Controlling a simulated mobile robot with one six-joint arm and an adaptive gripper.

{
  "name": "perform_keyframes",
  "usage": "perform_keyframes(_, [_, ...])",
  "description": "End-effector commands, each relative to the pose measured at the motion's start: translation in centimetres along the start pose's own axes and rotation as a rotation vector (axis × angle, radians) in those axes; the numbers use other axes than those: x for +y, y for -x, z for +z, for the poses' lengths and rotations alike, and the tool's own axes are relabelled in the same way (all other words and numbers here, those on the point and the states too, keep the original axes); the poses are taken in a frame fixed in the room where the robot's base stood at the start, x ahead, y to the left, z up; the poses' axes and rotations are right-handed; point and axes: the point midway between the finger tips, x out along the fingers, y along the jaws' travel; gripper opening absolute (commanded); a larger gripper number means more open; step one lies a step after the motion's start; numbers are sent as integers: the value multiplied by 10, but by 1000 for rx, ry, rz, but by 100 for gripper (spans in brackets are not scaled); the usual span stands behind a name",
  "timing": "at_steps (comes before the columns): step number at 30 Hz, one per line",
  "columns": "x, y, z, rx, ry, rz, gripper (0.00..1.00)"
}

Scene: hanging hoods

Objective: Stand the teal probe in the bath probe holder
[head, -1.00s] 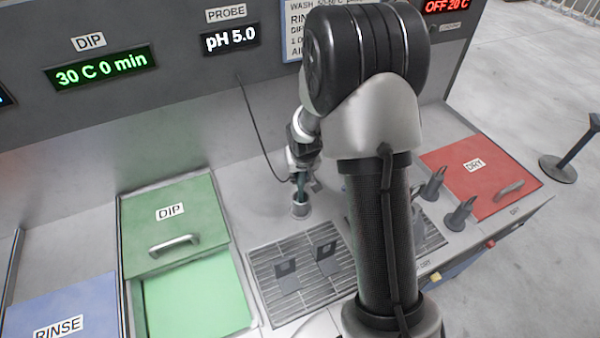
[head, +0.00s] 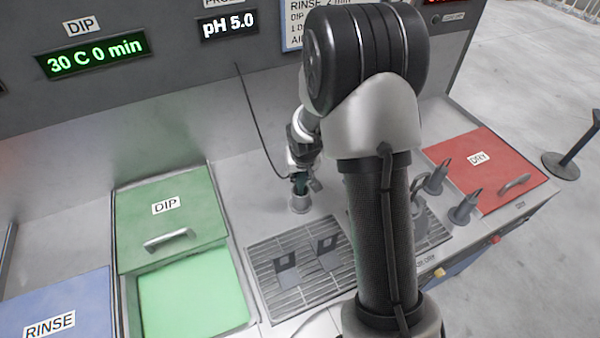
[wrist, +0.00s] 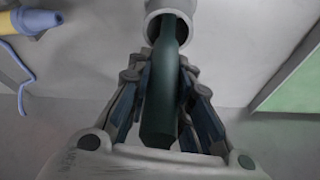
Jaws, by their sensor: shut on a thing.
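The teal probe (wrist: 160,105) is held between the fingers of my gripper (wrist: 164,85) in the wrist view. Its far end reaches into the mouth of the grey, cup-like probe holder (wrist: 169,12). How deep it sits inside is hidden. In the head view my gripper (head: 303,178) is just above the probe holder (head: 300,203), with a bit of the teal probe (head: 300,185) showing between them. The probe looks roughly upright there. A dark cable (head: 252,115) runs from the back panel down to the probe.
The dip bath (head: 192,300) stands partly open, showing green liquid, with its green lid (head: 170,228) behind. A slotted grate (head: 265,258) lies in front of the holder. Grey stands (head: 465,208) and the red dry lid (head: 485,170) are at right. A yellow-and-blue thing (wrist: 40,20) shows in the wrist view.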

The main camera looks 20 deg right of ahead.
Motion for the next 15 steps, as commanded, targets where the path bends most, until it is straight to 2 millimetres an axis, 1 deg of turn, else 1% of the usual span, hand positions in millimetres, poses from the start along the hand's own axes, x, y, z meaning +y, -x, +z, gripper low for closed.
perform_keyframes(3, [0, 1, 0, 1, 0, 0, 0])
perform_keyframes(4, [0, 1, 0, 1, 0, 0, 22])
perform_keyframes(13, [0, 1, 0, 0, 0, 0, 42])
perform_keyframes(15, [0, 1, 0, 0, 0, 0, 43])
